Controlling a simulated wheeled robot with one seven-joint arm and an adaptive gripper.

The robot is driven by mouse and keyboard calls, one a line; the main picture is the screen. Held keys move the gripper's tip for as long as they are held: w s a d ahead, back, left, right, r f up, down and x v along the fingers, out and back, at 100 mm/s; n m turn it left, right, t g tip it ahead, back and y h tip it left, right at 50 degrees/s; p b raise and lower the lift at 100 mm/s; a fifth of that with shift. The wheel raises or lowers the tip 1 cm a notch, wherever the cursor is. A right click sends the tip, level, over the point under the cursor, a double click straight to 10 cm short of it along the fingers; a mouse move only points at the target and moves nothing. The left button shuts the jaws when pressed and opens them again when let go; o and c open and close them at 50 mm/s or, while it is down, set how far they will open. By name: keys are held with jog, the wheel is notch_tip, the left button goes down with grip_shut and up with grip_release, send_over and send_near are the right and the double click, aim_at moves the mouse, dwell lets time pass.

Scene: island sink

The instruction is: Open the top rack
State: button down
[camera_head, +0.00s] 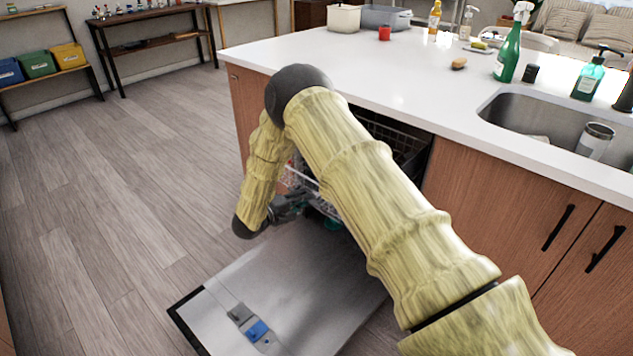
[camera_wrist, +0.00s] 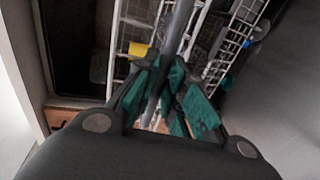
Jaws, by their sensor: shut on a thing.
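The dishwasher under the island counter is open, with its door (camera_head: 300,285) folded down. The top rack, a white wire basket (camera_head: 300,176), shows in part beside my arm in the head view, and its wires (camera_wrist: 240,40) fill the upper middle of the wrist view. My gripper (camera_head: 290,208) is in front of the dishwasher opening, above the door. In the wrist view my gripper (camera_wrist: 163,88) has its green-padded fingers closed around a grey bar at the rack's front. My arm hides much of the rack and the opening in the head view.
The white counter (camera_head: 400,75) with a sink (camera_head: 545,125) lies above the opening. Wooden cabinets (camera_head: 520,220) stand to the right. A small blue and grey part (camera_head: 256,328) is on the door. The floor at left is clear. A yellow thing (camera_wrist: 138,49) is near the rack wires.

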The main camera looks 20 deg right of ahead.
jog(key=f+p+v, duration=0.1)
jog(key=p+v, duration=0.1)
jog(key=v, duration=0.6)
jog(key=shift+f, duration=0.3)
jog(key=shift+a, duration=0.15)
jog(key=c, duration=1.5)
grip_release()
jog(key=v, duration=1.2)
